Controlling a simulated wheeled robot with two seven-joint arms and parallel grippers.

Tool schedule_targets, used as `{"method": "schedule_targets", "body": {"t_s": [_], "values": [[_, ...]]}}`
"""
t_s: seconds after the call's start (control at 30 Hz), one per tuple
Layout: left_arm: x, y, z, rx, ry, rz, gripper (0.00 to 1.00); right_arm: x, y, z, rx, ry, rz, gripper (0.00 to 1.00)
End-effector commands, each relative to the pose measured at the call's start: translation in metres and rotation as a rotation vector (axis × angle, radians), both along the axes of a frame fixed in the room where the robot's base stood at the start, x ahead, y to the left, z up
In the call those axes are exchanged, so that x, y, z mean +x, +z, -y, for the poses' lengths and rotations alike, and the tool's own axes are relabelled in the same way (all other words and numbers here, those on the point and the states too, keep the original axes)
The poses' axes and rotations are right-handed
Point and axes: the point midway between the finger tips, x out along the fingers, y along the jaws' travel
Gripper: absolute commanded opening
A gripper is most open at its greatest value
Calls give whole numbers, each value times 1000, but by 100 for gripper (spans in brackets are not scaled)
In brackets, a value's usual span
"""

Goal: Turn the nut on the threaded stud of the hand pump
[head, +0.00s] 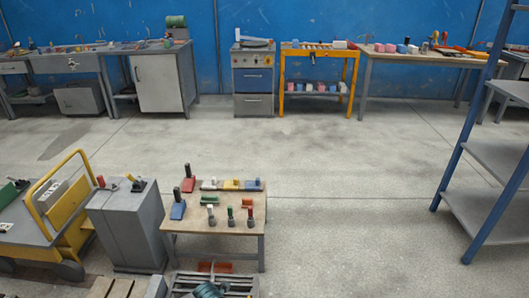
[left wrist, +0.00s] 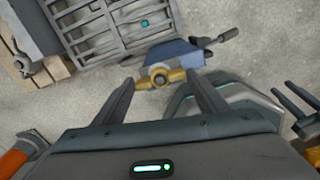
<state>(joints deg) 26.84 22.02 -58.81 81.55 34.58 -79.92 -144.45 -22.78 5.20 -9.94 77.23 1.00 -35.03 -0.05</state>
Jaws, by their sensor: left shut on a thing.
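In the left wrist view a brass-yellow nut (left wrist: 160,77), with a round middle and an arm to each side, sits at the front of a blue body (left wrist: 176,53), which looks like the hand pump. A dark handle (left wrist: 222,38) sticks out from the blue body to the right. My left gripper (left wrist: 160,79) has one finger at each end of the nut and is shut on it. The threaded stud cannot be made out behind the nut. The head view shows neither gripper, and I cannot pick out the pump there for certain.
A slatted grey grate (left wrist: 120,28) lies just beyond the pump in the left wrist view. In the head view a small table (head: 215,226) holds several tools, beside a grey cabinet (head: 128,228) and a yellow-railed cart (head: 70,215). Open floor (head: 340,190) lies beyond.

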Motion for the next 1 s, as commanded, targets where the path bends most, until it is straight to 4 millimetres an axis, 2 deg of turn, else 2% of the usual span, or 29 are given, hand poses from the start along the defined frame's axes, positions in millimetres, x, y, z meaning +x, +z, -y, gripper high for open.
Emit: {"method": "schedule_targets", "body": {"t_s": [0.1,0.47,0.6,0.63,0.67,0.7,0.83,1.0], "values": [[0,0,-1,4,-105,0,21,0,-2,0,0,0,0,31],[-1,-1,-1,4,-142,-2,19,0,-2,-1,0,-1,-1,31],[0,-1,-2,5,-239,0,19,0,-4,0,0,-1,-1,31],[0,-1,-2,5,-269,0,18,0,-5,0,0,-1,-1,31],[0,-1,-1,4,-300,1,3,0,-6,0,0,-1,0,31],[0,-1,0,2,-340,1,0,0,-7,0,0,-1,0,31],[0,0,3,-5,-424,2,0,0,-9,0,0,-1,0,31],[-1,1,7,-11,-434,3,0,0,-8,0,0,0,0,31]]}}
